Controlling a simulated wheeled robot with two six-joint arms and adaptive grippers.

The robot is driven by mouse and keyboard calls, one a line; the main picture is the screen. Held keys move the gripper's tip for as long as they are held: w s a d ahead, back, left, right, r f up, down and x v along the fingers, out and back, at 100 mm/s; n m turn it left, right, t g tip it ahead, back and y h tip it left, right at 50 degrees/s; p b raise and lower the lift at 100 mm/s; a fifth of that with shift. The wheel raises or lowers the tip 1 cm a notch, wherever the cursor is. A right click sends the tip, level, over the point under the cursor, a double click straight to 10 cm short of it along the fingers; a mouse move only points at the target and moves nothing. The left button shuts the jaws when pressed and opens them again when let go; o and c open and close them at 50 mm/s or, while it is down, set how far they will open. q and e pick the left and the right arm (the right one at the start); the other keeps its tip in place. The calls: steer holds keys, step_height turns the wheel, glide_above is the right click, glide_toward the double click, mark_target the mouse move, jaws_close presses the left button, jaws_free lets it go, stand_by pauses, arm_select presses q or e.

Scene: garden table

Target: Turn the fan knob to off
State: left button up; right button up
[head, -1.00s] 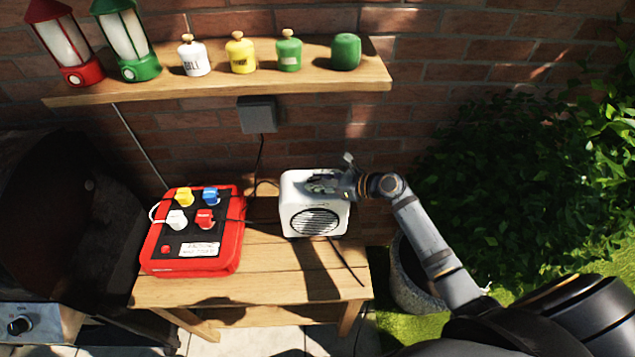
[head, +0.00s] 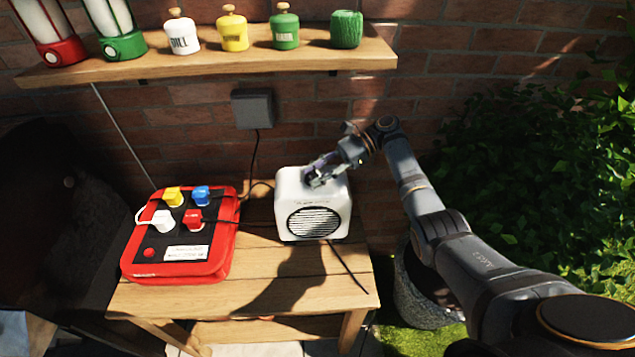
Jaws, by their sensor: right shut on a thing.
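The white fan (head: 290,232) stands upright on the wooden table, its round dark grille facing forward. My right gripper (head: 314,181) is at the top of the fan, with my arm reaching in from the right. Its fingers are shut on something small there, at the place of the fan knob. The knob itself is hidden by the fingers, so its setting cannot be read. My left gripper is not in view.
A red panel box (head: 226,255) with several coloured plugs lies left of the fan on the table (head: 255,292). A shelf (head: 215,63) with lanterns and jars is above. A grey wall box (head: 252,109) has a cable hanging down. A stone planter (head: 420,300) stands right.

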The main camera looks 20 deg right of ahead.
steer(key=shift+w+f+n+g+b, duration=0.15)
steer(key=shift+n+g+b, duration=0.45)
steer(key=shift+b, duration=0.3)
steer(key=o, duration=1.1)
steer(key=shift+o, duration=0.2)
